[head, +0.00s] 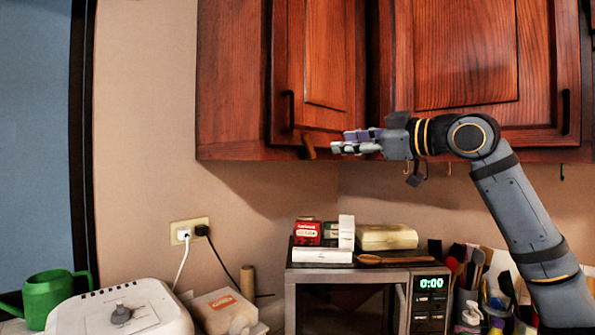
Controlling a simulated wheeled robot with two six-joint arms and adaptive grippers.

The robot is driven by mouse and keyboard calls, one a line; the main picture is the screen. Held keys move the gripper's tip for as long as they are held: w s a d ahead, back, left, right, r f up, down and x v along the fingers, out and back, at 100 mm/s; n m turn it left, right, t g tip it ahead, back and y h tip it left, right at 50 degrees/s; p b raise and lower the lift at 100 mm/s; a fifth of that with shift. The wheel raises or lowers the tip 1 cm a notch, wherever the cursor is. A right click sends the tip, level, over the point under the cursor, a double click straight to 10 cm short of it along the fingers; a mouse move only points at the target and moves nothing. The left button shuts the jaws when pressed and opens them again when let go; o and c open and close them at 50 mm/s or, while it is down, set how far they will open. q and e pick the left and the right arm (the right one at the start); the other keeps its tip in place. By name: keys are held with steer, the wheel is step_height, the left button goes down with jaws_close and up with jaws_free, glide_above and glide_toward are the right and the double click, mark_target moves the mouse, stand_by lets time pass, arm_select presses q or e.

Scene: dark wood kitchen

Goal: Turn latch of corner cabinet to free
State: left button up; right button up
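The corner cabinet (318,60) hangs on the wall at the upper middle, its door with a dark vertical handle (288,110) at the left. A small wooden latch (308,146) sits at the door's lower edge, tilted from upright. My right gripper (342,143) reaches in from the right, its fingers pointing left at the latch. A small gap shows between the fingertips and the latch in this view; depth is hard to judge. The fingers are seen side-on, so their opening is unclear. My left gripper is not in view.
A larger cabinet door (470,60) adjoins at the right, with hooks below it. Below stand a microwave (430,300) with boxes on top, a utensil group (470,270), a white appliance (120,310) and a green watering can (50,295).

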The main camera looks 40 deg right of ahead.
mark_target(310, 144)
steer(key=w+p, duration=0.2)
steer(key=w, duration=0.1)
steer(key=w+p, duration=0.5)
steer(key=w, duration=0.1)
steer(key=shift+w+r, duration=0.2)
steer(key=shift+r, duration=0.05)
steer(key=shift+w+f+p, duration=0.25)
steer(key=shift+w+p, duration=0.15)
steer(key=shift+w, duration=0.05)
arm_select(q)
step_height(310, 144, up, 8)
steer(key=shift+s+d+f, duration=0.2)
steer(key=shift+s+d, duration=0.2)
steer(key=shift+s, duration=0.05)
arm_select(e)
steer(key=shift+c, duration=0.4)
jaws_close()
